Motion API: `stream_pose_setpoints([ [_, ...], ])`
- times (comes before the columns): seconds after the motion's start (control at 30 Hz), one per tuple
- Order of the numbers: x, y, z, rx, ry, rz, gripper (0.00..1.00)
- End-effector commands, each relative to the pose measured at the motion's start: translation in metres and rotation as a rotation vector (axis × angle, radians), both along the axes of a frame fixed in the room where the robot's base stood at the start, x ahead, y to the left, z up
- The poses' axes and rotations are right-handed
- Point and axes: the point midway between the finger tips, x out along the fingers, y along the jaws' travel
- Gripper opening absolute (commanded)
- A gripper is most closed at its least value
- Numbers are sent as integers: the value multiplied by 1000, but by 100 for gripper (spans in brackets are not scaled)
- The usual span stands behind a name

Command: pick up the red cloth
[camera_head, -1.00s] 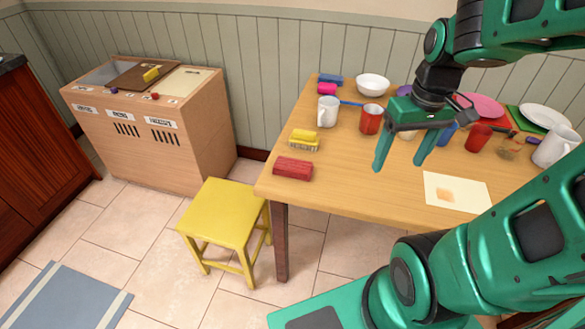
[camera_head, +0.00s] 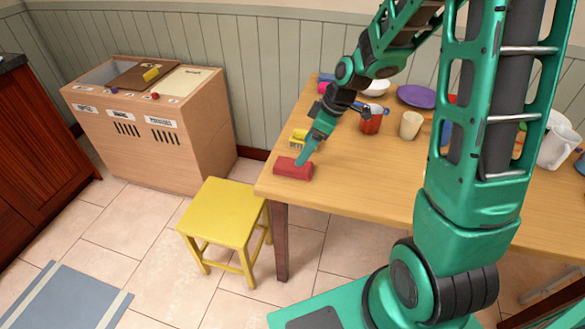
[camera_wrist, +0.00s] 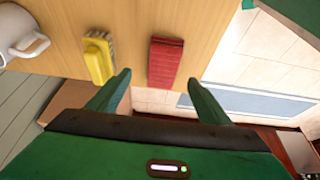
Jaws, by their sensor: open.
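The red cloth (camera_head: 293,168) is a folded red block lying near the left front corner of the wooden table (camera_head: 350,187). It also shows in the wrist view (camera_wrist: 165,62), ahead of and between my fingers. My gripper (camera_head: 301,160) is at the cloth in the head view, with a finger overlapping its back right part. In the wrist view my gripper (camera_wrist: 160,82) is open with nothing between its fingertips. I cannot tell whether a finger touches the cloth.
A yellow brush (camera_wrist: 98,57) lies close beside the cloth. A white mug (camera_wrist: 20,38) stands farther along the table. The yellow stool (camera_head: 222,213) is on the floor by the table's corner.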

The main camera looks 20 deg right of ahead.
Motion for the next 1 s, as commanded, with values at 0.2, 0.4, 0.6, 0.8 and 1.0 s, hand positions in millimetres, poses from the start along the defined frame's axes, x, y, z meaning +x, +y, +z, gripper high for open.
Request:
stream_pose_setpoints([
  [0.2, 4, 7, -20, -1, 1, -1, 73],
  [0.4, 6, 15, -35, 0, 3, 0, 73],
  [0.6, 11, 25, -59, -1, 3, -1, 73],
  [0.8, 13, 28, -68, -1, 0, -1, 73],
  [1.0, 13, 28, -68, -1, 0, -2, 70],
])
